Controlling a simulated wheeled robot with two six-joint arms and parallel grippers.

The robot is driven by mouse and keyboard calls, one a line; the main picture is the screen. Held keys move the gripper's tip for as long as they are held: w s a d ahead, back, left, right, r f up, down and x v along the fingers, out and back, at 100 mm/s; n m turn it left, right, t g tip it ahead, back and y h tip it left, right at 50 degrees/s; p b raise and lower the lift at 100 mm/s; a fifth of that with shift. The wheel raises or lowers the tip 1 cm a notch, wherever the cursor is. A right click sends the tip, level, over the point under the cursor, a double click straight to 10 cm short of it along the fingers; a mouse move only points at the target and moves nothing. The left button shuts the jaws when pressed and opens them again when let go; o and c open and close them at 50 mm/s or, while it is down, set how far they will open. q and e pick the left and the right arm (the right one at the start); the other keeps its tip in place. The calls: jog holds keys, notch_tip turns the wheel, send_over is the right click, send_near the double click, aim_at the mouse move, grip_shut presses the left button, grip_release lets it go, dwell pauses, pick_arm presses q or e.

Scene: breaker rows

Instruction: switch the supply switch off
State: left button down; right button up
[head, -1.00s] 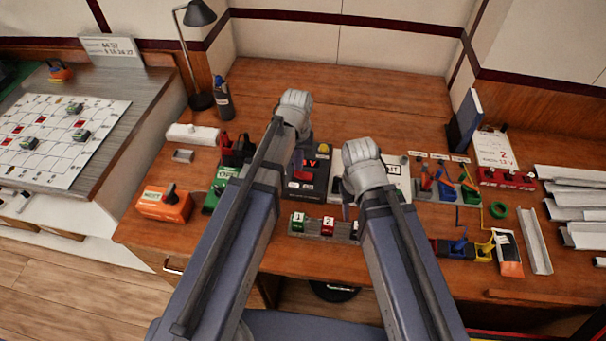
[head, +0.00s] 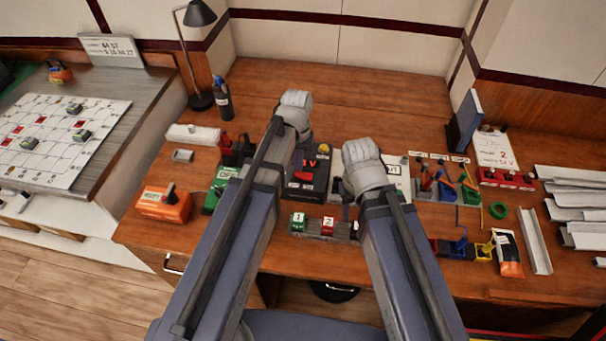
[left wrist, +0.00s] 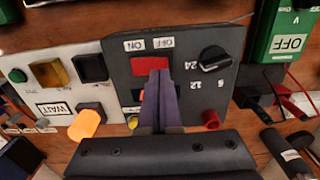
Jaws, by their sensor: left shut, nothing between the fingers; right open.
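The supply unit is a dark grey panel (left wrist: 190,45) on the desk; part of it shows in the head view (head: 318,182). Its red rocker switch (left wrist: 150,67) sits below upside-down ON and OFF labels in the left wrist view. My left gripper (left wrist: 160,76) is shut and empty, its fingertips over the rocker's edge nearer the gripper. I cannot tell contact or which side is pressed. The fingers hide the panel's middle, where small red patches show beside them. A black knob (left wrist: 215,58) is to the right. My right gripper (head: 348,212) is open, mostly hidden by its arm.
A white panel marked WAIT (left wrist: 55,108) with buttons adjoins the unit. A green OFF box (left wrist: 291,42) lies on its other side. Green and red numbered blocks (head: 313,225) stand in front. The back of the desk (head: 340,90) is clear.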

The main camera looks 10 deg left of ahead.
aim_at(298, 173)
pick_arm(q)
jog(key=shift+f+b, duration=1.15)
pick_arm(e)
jog(key=shift+f, duration=1.15)
pick_arm(q)
jog(key=shift+r, duration=0.15)
pick_arm(e)
jog(key=shift+r, duration=0.15)
pick_arm(q)
notch_tip(298, 173, up, 7)
jog(key=p, duration=0.7)
pick_arm(e)
notch_tip(298, 173, up, 7)
pick_arm(q)
jog(key=s+d+m+y, duration=0.1)
jog(key=s+d+m, duration=0.2)
jog(key=s, duration=1)
jog(key=shift+s+d+m, duration=0.4)
jog(key=shift+d, duration=0.85)
